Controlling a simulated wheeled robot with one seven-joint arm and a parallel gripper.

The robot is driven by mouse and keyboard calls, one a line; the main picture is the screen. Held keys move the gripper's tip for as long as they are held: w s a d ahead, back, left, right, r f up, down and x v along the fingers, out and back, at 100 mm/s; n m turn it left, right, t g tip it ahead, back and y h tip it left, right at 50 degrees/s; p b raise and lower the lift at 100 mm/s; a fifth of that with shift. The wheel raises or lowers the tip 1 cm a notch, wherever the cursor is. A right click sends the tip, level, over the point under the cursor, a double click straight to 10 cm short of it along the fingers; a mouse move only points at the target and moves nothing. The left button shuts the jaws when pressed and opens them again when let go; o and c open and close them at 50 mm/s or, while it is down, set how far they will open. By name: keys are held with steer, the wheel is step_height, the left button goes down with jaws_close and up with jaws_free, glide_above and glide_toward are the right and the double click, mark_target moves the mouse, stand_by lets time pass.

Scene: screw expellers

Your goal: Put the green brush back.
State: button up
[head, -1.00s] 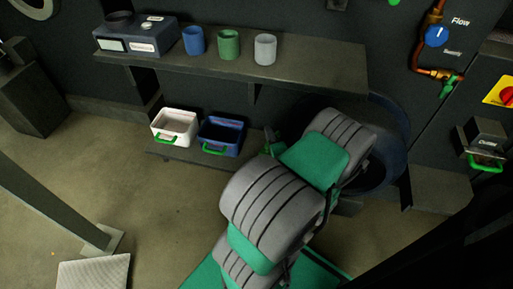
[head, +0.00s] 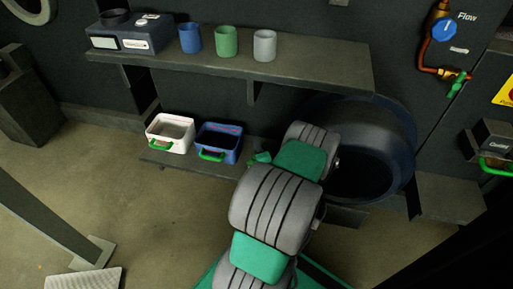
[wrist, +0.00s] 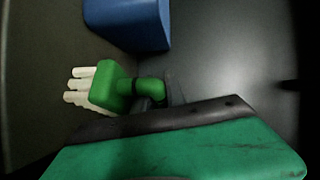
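The green brush (wrist: 112,86) has a green head, pale bristles pointing left in the wrist view, and a short green handle. My gripper (wrist: 162,98) has its dark fingers close together around the handle's end, and it appears shut on it. Part of the fingers is hidden behind the gripper's body. In the head view, a bit of green (head: 260,158) shows at the end of my arm, just right of the blue bin (head: 218,143). The arm hides most of the gripper there. The bin's blue wall (wrist: 128,22) is near the brush in the wrist view.
A white bin (head: 170,133) stands left of the blue bin on the low shelf (head: 190,165). A blue cup (head: 190,38), a green cup (head: 227,42) and a grey cup (head: 265,46) stand on the upper shelf (head: 325,68), right of a blue-grey box (head: 130,35). A large dark round opening (head: 370,150) is at right.

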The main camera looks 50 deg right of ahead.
steer(key=o, duration=0.5)
steer(key=shift+c, duration=0.2)
steer(key=shift+s+a+r+p, duration=0.1)
steer(key=shift+s+r+p, duration=0.1)
steer(key=shift+p, duration=0.1)
steer(key=p+v, duration=0.1)
steer(key=v, duration=1)
steer(key=shift+s+a+p, duration=0.2)
steer(key=shift+s+p, duration=0.05)
steer(key=shift+p, duration=0.15)
